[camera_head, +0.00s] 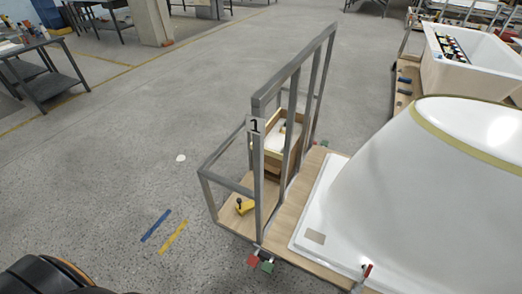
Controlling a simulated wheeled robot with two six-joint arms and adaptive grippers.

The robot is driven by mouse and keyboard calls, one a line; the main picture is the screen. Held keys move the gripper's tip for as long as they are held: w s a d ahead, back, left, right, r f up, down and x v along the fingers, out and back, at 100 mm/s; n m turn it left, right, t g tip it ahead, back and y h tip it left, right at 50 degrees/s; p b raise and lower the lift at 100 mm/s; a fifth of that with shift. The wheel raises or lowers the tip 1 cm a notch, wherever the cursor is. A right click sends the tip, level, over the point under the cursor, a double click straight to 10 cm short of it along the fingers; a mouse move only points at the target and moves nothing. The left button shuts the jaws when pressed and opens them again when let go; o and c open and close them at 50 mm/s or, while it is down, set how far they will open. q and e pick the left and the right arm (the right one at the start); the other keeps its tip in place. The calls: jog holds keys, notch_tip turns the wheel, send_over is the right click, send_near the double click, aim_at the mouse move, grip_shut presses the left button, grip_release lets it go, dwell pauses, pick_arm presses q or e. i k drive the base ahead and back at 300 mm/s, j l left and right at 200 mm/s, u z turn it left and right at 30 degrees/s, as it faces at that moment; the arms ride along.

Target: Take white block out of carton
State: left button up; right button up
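A light brown open carton (262,154) stands on the wooden shelf behind the grey metal frame marked "1". Something white (283,139) shows inside it, partly hidden by the frame's bars. I cannot tell if it is the white block. Neither of my grippers is in view. A dark rounded part at the bottom left looks like part of my own body.
The grey metal frame (258,180) stands between me and the carton. A yellow tool (245,207) lies on its lower shelf. A large white tub shell (440,190) fills the right. The floor (120,150) at left is mostly clear, with one white scrap (181,158).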

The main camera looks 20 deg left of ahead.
aim_at(273, 146)
jog(key=j+u, duration=0.45)
jog(key=i+j+u, duration=0.1)
jog(key=j+u, duration=0.2)
jog(key=u, duration=0.15)
jog(key=i+j+u, duration=0.5)
jog(key=i+j, duration=0.15)
jog(key=j, duration=0.2)
jog(key=i+j+u, duration=0.45)
jog(key=i+j, duration=0.15)
jog(key=i, duration=0.2)
jog(key=i+z, duration=0.8)
jog(key=i+j+z, duration=0.35)
jog(key=i+l+z, duration=0.15)
jog(key=i+z, duration=0.15)
jog(key=z, duration=0.2)
jog(key=i+z, duration=0.3)
jog(key=z, duration=0.2)
jog(key=i+j+z, duration=0.15)
jog(key=i+z, duration=0.2)
jog(key=z, duration=0.15)
jog(key=i+j+z, duration=0.2)
jog(key=z, duration=0.3)
jog(key=i+j+z, duration=0.3)
jog(key=z, duration=0.2)
jog(key=i+j+z, duration=0.15)
jog(key=j+z, duration=0.35)
